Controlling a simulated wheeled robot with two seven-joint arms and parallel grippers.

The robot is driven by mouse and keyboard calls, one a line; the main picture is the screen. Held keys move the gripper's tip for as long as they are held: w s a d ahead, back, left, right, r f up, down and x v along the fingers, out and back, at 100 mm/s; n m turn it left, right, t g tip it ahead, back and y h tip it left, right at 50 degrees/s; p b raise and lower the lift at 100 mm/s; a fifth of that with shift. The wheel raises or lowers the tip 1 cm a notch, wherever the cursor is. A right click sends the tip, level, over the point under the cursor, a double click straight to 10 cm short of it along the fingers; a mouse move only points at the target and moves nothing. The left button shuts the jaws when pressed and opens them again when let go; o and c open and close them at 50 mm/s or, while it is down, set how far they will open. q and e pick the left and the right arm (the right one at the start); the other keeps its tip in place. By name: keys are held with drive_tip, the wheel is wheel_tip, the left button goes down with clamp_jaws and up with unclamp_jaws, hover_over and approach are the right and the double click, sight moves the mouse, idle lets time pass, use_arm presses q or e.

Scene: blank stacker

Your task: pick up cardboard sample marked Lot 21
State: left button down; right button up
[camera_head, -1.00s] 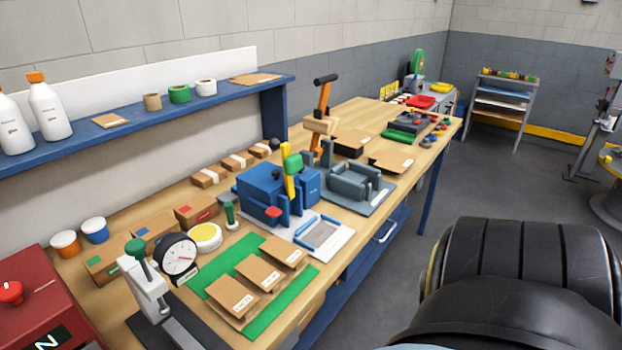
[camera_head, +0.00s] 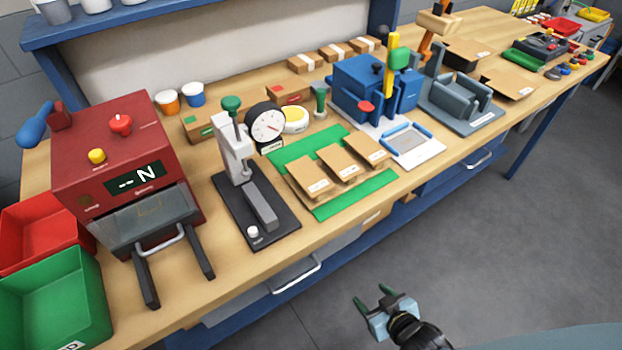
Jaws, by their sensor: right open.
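Three brown cardboard samples lie side by side on a green mat (camera_head: 353,203) on the bench: a left sample (camera_head: 308,178), a middle sample (camera_head: 340,163) and a right sample (camera_head: 367,150). Each has a small white label at its near end. The print is too small to read with certainty, so I cannot tell which is Lot 21. My right gripper (camera_head: 374,296) is open and empty, low in front of the bench over the floor, well apart from the samples. My left gripper is out of view.
Left of the mat stand a dial gauge (camera_head: 265,122) on a black-based stand and a red tester (camera_head: 110,160). A blue press (camera_head: 370,90) stands behind right. Red (camera_head: 40,232) and green (camera_head: 55,305) bins are far left. Open floor lies in front.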

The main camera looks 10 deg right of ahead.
drive_tip(key=w+a+r+t+y, duration=0.1)
drive_tip(key=w+r+t, duration=0.1)
drive_tip(key=r, duration=0.4)
drive_tip(key=w+a+r+t+y, duration=0.1)
drive_tip(key=w+a+r, duration=0.15)
drive_tip(key=r, duration=0.35)
drive_tip(key=n+t+y+b, duration=0.1)
drive_tip(key=t+y+b, duration=0.1)
drive_tip(key=t, duration=0.1)
approach(318, 184)
drive_tip(key=x, duration=0.3)
drive_tip(key=shift+w+a+f, duration=0.1)
drive_tip(key=shift+w+f, duration=0.05)
drive_tip(key=shift+w, duration=0.15)
drive_tip(key=shift+x, duration=0.8)
drive_tip(key=x, duration=0.4)
drive_tip(key=shift+w+a, duration=0.2)
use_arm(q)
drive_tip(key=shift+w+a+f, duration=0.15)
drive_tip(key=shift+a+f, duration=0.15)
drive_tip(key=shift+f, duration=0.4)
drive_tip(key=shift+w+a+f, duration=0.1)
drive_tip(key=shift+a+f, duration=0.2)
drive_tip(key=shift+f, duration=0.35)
use_arm(e)
drive_tip(key=c, duration=0.6)
